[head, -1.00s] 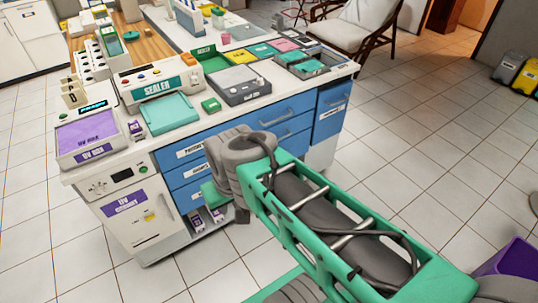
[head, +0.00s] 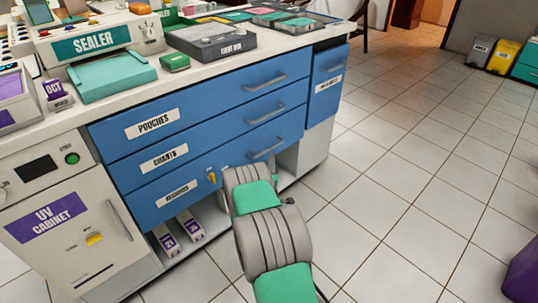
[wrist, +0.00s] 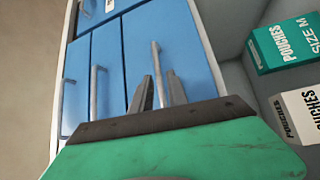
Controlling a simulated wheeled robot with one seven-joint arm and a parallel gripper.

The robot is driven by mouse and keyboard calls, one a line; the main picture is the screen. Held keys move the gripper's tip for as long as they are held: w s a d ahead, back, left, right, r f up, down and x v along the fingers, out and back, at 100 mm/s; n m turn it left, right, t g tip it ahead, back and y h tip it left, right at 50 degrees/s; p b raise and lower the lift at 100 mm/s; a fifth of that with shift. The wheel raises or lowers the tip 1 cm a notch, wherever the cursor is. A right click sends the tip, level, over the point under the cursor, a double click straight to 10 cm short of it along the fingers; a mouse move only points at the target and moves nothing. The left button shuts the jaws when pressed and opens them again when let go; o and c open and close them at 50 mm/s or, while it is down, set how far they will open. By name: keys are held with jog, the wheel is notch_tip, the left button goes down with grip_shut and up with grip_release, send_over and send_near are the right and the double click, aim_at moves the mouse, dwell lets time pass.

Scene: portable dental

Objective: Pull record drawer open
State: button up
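The blue records drawer (head: 190,190) is the lowest of three stacked drawers in the head view and looks shut. Its label reads RECORDS, and a yellow key-like piece (head: 211,178) sits at its face. Its grey bar handle (head: 267,150) is near the right end. In the wrist view the view is turned, and the records drawer (wrist: 183,45) is the rightmost blue front. My gripper (wrist: 158,92) is open, with one finger on each side of the handle (wrist: 156,62). I cannot tell whether the fingers touch it. My arm hides most of the gripper in the head view.
The pouches drawer (head: 200,108) and charts drawer (head: 200,148) are above, shut. An open shelf below holds boxes (head: 189,224); boxes also show in the wrist view (wrist: 283,42). The UV cabinet (head: 75,225) stands left.

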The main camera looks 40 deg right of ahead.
aim_at(272, 147)
jog(key=x, duration=0.7)
jog(key=shift+w+r, duration=0.1)
jog(key=shift+r, duration=0.15)
jog(key=shift+c, duration=0.2)
grip_shut()
dwell(0.9)
